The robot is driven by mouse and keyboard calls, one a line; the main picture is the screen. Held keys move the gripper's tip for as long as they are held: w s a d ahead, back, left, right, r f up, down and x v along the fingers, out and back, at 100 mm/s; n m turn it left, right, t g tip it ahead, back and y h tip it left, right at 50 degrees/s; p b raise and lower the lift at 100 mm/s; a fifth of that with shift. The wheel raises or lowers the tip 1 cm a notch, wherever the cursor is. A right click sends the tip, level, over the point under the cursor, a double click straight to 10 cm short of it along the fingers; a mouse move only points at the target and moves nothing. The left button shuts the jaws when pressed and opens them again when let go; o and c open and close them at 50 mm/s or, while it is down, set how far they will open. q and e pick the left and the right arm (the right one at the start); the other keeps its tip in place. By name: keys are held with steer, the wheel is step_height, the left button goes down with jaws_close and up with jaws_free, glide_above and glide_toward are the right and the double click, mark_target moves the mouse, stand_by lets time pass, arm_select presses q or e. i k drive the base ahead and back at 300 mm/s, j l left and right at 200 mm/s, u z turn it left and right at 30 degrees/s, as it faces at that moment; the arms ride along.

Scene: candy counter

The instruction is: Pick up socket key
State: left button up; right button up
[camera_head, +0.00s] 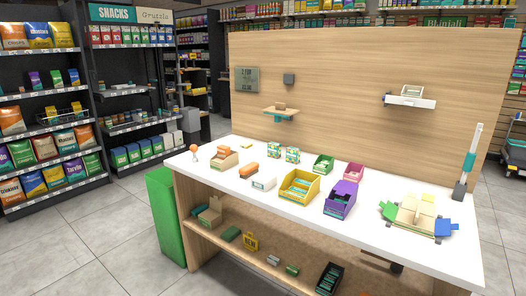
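I cannot make out a socket key for certain; small items on the white counter (235,196) are hard to tell apart at this distance. A tall grey upright piece (467,165) stands at the counter's right end. A small orange-topped item (194,150) stands at the left end. Neither of my grippers shows in the head view.
Yellow (299,190) and purple (341,200) bins stand mid-counter. A beige, blue and green assembly (417,216) sits on the right. A wooden back panel (345,90) rises behind. A green box (166,215) stands at the left end. The counter's front edge has bare room.

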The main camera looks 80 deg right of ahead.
mark_target(193, 148)
steer(key=z, duration=1.75)
